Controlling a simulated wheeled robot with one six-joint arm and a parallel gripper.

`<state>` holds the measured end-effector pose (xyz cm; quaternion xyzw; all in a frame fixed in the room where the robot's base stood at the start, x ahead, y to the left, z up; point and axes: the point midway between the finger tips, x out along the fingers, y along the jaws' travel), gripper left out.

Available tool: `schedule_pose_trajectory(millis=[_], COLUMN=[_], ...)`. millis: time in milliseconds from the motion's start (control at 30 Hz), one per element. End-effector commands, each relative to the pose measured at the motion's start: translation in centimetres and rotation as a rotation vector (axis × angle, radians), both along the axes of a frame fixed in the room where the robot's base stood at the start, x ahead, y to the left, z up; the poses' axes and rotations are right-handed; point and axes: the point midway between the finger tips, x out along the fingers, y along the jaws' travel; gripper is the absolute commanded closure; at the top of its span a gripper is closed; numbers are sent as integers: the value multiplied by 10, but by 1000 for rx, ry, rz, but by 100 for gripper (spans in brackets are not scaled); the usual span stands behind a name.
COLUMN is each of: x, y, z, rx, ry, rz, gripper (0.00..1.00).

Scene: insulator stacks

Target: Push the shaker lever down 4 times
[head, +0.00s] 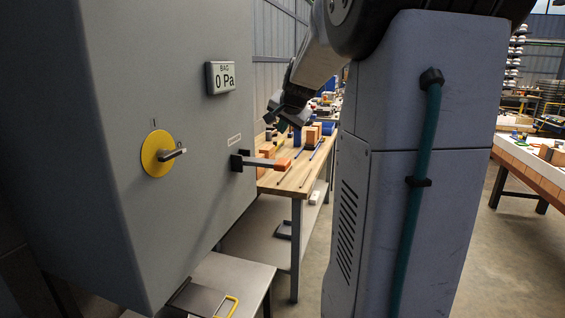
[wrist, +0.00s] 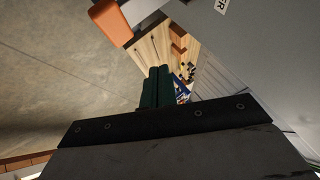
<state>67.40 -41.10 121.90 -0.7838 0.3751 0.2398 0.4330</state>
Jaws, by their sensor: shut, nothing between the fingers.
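The shaker lever (head: 260,162) sticks out of the right part of the grey cabinet face, roughly level, with an orange grip (head: 283,164) at its end. In the wrist view the orange grip (wrist: 111,22) is at the top, left of the fingers. My gripper (head: 281,124) is above the lever in the head view, apart from it as far as I can tell. Its dark green fingers (wrist: 157,88) are together in the wrist view, with nothing between them. My arm's upper links show at the top of the head view.
The grey cabinet (head: 190,130) bears a yellow rotary switch (head: 158,154) and a display (head: 220,78) reading BAG 0 Pa. Behind the lever is a wooden workbench (head: 292,182) with blocks and tools. A low table (head: 232,275) stands below. Another bench (head: 530,160) is at the right.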

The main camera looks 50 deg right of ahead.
Motion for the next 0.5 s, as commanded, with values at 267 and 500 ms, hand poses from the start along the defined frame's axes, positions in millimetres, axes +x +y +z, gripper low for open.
schedule_pose_trajectory(millis=[267, 500], x=[-1, -1], y=[0, 0], z=[-42, -65], rx=[3, 1], ry=[2, 1], rz=[-1, -1], gripper=[100, 100])
